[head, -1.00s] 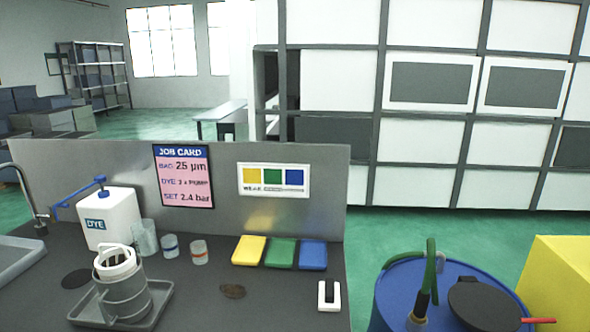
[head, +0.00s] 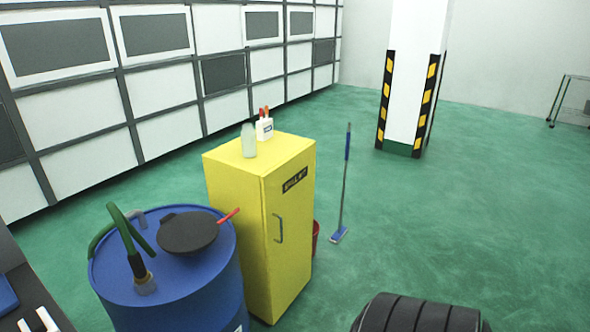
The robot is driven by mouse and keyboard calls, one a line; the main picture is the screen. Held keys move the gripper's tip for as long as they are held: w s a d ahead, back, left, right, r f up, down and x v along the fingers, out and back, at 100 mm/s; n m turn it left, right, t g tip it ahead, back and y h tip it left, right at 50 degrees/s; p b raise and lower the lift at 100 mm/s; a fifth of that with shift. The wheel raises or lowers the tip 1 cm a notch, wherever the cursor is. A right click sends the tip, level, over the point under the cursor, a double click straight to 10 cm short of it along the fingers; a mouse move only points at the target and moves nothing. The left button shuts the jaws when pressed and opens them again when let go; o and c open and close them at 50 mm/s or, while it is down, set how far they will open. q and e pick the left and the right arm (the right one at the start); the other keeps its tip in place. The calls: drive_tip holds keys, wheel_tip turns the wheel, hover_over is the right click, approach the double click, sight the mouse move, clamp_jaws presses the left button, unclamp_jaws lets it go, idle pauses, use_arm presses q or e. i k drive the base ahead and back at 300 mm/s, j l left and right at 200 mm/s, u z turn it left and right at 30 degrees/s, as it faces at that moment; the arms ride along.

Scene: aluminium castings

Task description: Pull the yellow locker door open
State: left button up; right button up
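The yellow locker (head: 235,188) stands upright on the green floor, just left of the middle of the head view. Its door (head: 290,230) is on the right-hand face and looks shut. A dark label sits high on the door, and a grey vertical bar handle (head: 279,229) is near the door's left edge. A clear bottle (head: 248,141) and a white container (head: 264,128) with red-handled items stand on its top. Neither of my grippers is in view.
A blue drum (head: 190,290) with a green hose and a black pan with a red handle stands beside the locker, at its near left. A blue mop (head: 345,180) and a partly hidden red bucket (head: 316,237) are behind it. A dark ribbed object (head: 420,314) is at the bottom edge.

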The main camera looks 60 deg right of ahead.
sight(288, 189)
drive_tip(key=z, duration=1.75)
